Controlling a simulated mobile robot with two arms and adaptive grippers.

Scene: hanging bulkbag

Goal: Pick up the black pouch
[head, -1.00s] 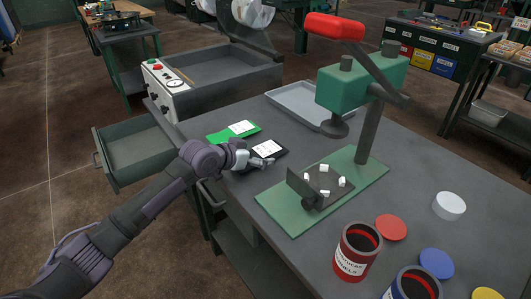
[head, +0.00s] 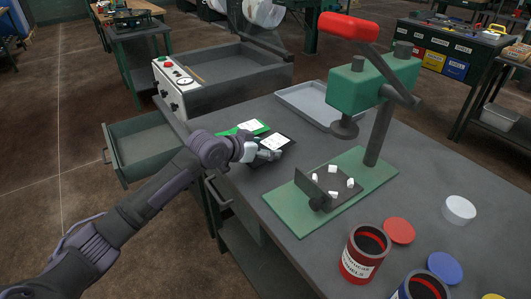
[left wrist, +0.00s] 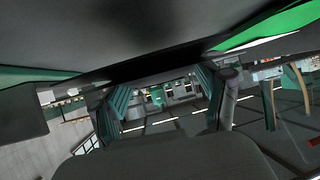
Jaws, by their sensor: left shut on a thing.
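The black pouch (head: 284,138) with a white label lies on the grey bench, beside the green pouch (head: 254,126). My left gripper (head: 270,154) is at the pouch's near edge and is shut on it. Its fingers partly cover the pouch's near side. I cannot tell whether the pouch is clear of the bench top. In the left wrist view a dark surface fills the top, and part of the green pouch (left wrist: 265,27) shows at the upper right. My right gripper is not in view.
A green press (head: 360,82) with a red handle stands on a green base (head: 285,205) to the right. A grey tray (head: 300,98) lies behind. An open drawer (head: 140,150) juts out at the left.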

